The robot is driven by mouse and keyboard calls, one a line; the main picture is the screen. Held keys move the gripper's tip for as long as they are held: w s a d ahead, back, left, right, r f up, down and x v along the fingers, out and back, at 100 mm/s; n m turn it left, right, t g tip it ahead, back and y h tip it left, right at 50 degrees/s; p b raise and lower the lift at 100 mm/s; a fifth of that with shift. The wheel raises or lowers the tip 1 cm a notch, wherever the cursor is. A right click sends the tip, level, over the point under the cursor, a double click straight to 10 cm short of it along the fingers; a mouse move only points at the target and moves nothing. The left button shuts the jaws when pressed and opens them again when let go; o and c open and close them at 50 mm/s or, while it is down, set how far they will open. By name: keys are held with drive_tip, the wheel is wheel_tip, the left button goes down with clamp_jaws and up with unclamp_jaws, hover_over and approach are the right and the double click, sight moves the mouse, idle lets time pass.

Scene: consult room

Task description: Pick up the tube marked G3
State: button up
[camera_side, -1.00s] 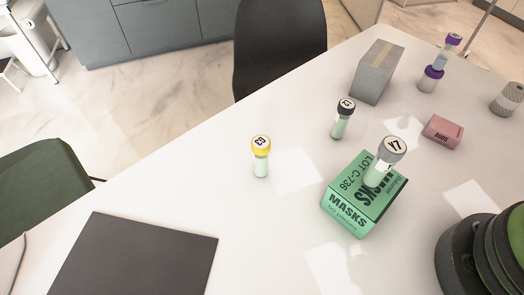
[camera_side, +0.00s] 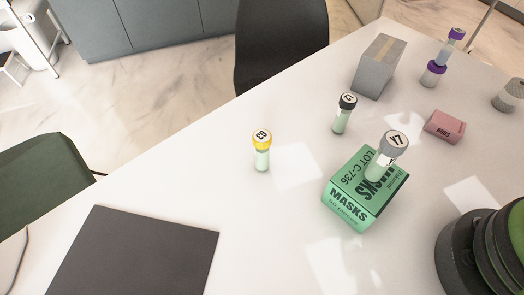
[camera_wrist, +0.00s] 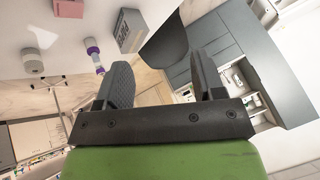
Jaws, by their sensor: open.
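In the side view a tube with a yellow cap (camera_side: 262,142) stands upright on the white table; its small cap mark looks like G3 or 63. A tube with a black cap (camera_side: 344,113) stands to its right, its mark hard to read. A grey-capped tube marked 17 (camera_side: 390,150) stands on or just behind the green masks box. My gripper (camera_wrist: 160,60) is open and empty in the wrist view, apart from every tube. The yellow-capped tube does not show there.
The green masks box (camera_side: 350,203) is right of the yellow-capped tube. A grey box (camera_side: 377,68), a pink box (camera_side: 445,126) and a grey-white round item (camera_side: 508,96) lie farther back. A dark mat (camera_side: 135,255) covers the front left. The table around the yellow-capped tube is clear.

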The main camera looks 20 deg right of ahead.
drive_tip(key=w+a+n+g, duration=0.2)
drive_tip(key=w+a, duration=0.3)
drive_tip(key=w, duration=0.2)
drive_tip(key=n+g+h, duration=0.2)
drive_tip(key=n+g, duration=0.2)
drive_tip(key=g, duration=0.1)
hover_over(262, 150)
drive_tip(key=f, duration=1.9)
drive_tip(key=shift+w+d+f, duration=0.15)
drive_tip(key=shift+w+d, duration=0.05)
drive_tip(key=shift+w, duration=0.1)
wheel_tip(262, 150, down, 4)
drive_tip(key=shift+r, duration=0.2)
drive_tip(key=f, duration=0.6)
drive_tip(key=shift+w, duration=0.3)
drive_tip(key=c, duration=1)
